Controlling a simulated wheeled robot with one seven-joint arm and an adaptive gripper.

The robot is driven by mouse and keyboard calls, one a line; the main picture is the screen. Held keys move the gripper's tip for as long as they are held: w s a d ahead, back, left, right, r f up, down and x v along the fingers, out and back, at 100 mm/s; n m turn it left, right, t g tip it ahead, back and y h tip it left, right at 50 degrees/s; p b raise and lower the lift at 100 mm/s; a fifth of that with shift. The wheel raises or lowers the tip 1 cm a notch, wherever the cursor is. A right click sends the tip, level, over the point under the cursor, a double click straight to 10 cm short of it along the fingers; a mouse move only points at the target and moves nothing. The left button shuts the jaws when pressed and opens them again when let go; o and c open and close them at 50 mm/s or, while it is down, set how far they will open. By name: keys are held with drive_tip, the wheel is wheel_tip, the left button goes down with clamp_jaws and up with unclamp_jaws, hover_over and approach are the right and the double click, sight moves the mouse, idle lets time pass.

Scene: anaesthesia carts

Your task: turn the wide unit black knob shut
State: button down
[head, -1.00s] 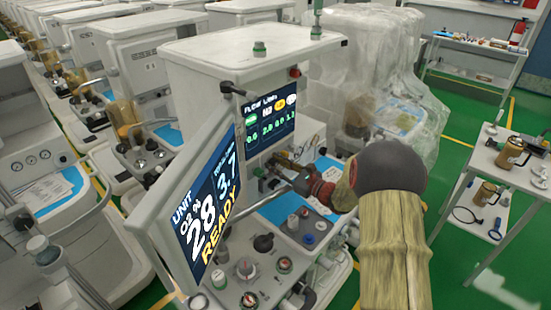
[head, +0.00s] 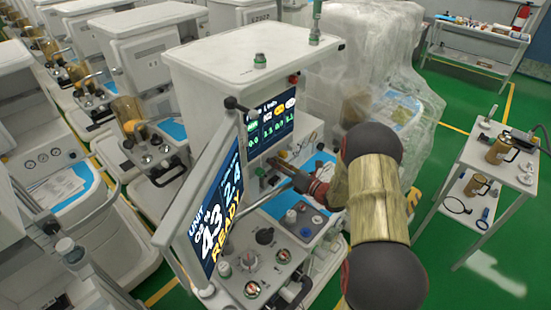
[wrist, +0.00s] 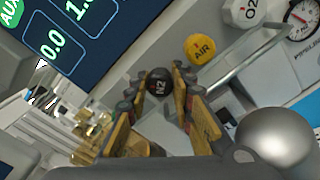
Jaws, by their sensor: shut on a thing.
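The black knob, marked N2 (wrist: 159,83), sits between my fingertips in the wrist view, below the flow screen. My gripper (wrist: 155,90) is shut on it, with one yellow-and-dark finger on each side. In the head view my gripper (head: 285,168) reaches the front of the wide unit (head: 215,75) under its flow screen (head: 270,123); there the knob is too small and covered to make out clearly. The tilted monitor (head: 213,215) on the unit reads 43, 2.4 and READY.
A yellow AIR knob (wrist: 199,48) and a white O2 knob (wrist: 246,12) sit close to the right of my fingers. A gauge (wrist: 303,18) is beyond them. The tilted monitor stands left of my arm. A plastic-draped unit (head: 375,70) is behind.

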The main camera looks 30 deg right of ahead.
drive_tip(key=m+p, duration=0.4)
drive_tip(key=m, duration=0.1)
drive_tip(key=shift+s+f+m+p, duration=0.15)
drive_tip(key=shift+m+p, duration=0.7)
drive_tip(key=shift+m, duration=0.45)
drive_tip(key=shift+f, duration=0.1)
drive_tip(key=c, duration=1.8)
unclamp_jaws()
